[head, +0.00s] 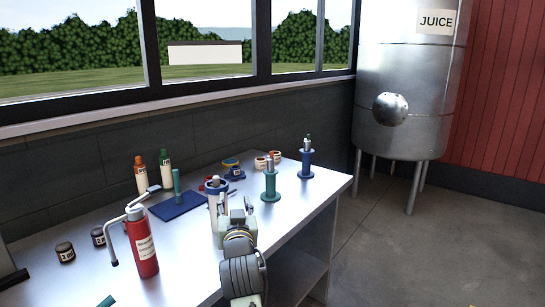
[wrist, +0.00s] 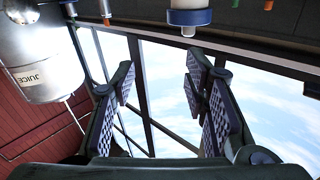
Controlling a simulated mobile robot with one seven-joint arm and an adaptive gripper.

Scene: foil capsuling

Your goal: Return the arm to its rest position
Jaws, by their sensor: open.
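My gripper (head: 236,212) stands over the front part of the metal table (head: 190,255) in the head view, with my arm coming up from the bottom. In the wrist view its two padded fingers (wrist: 160,85) are wide apart with nothing between them. A white cylinder with a blue rim (head: 213,187) stands just behind the gripper in the head view, partly hidden by it. A white and blue cylinder (wrist: 188,18) also shows beyond the fingers at the top of the wrist view, apart from them.
A red bottle with a white bent tube (head: 145,252) stands left of my gripper. A green stand (head: 270,185) and a blue stand (head: 306,165) are to the right. Small bottles, jars and a blue mat (head: 185,208) lie behind. A juice tank (head: 400,85) stands beyond open floor.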

